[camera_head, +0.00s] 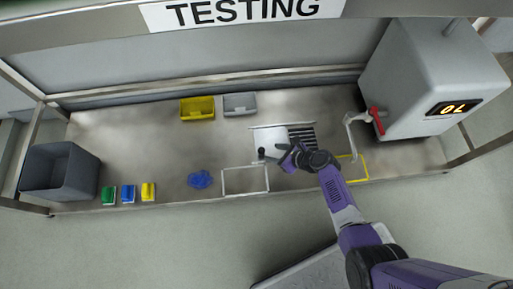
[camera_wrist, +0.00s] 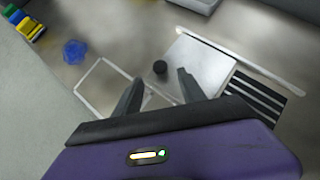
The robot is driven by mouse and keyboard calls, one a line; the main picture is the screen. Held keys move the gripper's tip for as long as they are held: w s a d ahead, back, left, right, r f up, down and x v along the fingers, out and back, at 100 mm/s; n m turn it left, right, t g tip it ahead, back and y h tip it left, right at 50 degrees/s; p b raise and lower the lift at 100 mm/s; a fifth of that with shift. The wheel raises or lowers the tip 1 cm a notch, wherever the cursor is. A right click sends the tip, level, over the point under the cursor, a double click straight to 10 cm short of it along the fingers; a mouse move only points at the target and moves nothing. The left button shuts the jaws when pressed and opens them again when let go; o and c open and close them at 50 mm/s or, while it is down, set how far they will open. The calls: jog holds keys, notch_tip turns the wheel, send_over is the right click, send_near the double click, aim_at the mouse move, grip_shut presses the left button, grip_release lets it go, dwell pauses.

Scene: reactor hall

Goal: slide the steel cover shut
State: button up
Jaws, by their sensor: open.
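The steel cover (camera_head: 270,134) is a pale flat plate on the bench, with a short black knob (camera_head: 261,152) near its left edge. It also shows in the wrist view (camera_wrist: 208,60), where the knob (camera_wrist: 160,68) stands up from it. To the cover's right, a dark slotted grille (camera_head: 303,136) lies uncovered; it shows in the wrist view (camera_wrist: 258,100) too. My gripper (camera_head: 280,152) is open, just right of the knob in the head view. In the wrist view its fingertips (camera_wrist: 160,78) lie either side of the knob's line, with the knob slightly beyond; I see no contact.
A rail (camera_wrist: 240,60) runs along the cover's far side. A white outlined square (camera_head: 245,181) and blue blob (camera_head: 200,179) lie left. Yellow (camera_head: 197,109) and grey (camera_head: 240,104) bins stand behind. A grey machine (camera_head: 425,80) with a red-handled tap (camera_head: 377,120) stands right.

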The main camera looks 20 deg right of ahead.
aim_at(262, 150)
jog(key=b+x, duration=0.4)
jog(key=x, duration=0.2)
jog(key=shift+a+f+b, duration=0.1)
jog(key=shift+f+b, duration=0.2)
jog(key=shift+b, duration=0.1)
jog(key=shift+w+a+f+b, duration=0.25)
jog(key=shift+w+f+b, duration=0.15)
jog(key=shift+w, duration=0.15)
grip_shut()
dwell(0.8)
